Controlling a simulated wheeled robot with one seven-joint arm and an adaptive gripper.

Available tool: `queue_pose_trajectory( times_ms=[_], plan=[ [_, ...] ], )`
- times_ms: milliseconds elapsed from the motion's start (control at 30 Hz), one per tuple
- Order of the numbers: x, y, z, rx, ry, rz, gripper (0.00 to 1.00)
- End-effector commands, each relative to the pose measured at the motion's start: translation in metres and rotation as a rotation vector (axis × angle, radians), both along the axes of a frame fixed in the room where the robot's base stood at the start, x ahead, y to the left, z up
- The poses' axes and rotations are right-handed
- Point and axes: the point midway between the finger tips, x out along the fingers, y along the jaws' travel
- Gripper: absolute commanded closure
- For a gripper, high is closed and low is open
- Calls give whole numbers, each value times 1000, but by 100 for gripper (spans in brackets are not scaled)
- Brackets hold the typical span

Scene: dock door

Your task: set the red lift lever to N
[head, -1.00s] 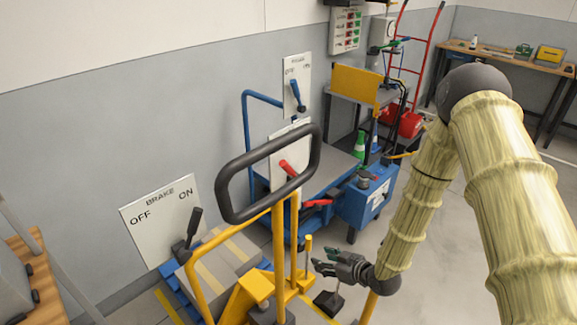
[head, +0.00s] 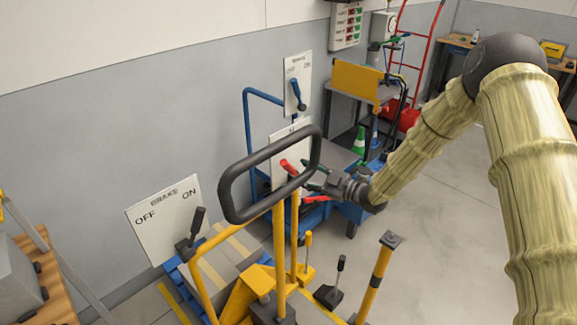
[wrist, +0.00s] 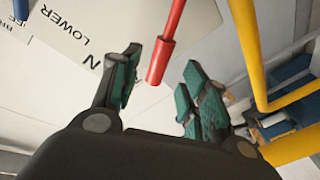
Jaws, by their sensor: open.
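The red lift lever (head: 288,167) stands in front of a white plate (head: 281,146), partly behind the black loop handle in the head view. In the wrist view the red lever (wrist: 165,48) hangs down from the top, its end between my two fingers but toward their tips. The plate (wrist: 90,75) there reads "N" and "LOWER"; other lettering is cut off. My gripper (head: 310,177) is open and empty, just right of the lever in the head view; it also shows in the wrist view (wrist: 158,85). I cannot tell whether a finger touches the lever.
The black loop handle (head: 230,195) and yellow posts (head: 279,260) of the truck stand close by my gripper. A brake plate (head: 150,225) with a black lever is at left. Another plate with a blue lever (head: 297,94) is behind. Clear floor (head: 440,230) lies at right.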

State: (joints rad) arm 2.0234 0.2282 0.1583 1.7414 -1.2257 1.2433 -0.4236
Motion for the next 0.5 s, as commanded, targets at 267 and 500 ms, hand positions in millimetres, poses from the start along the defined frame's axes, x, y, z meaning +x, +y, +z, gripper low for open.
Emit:
queue_pose_trajectory(
  times_ms=[267,500],
  plan=[
    [22,36,2,0,0,0,56],
    [32,52,0,0,1,-2,56]
  ],
)
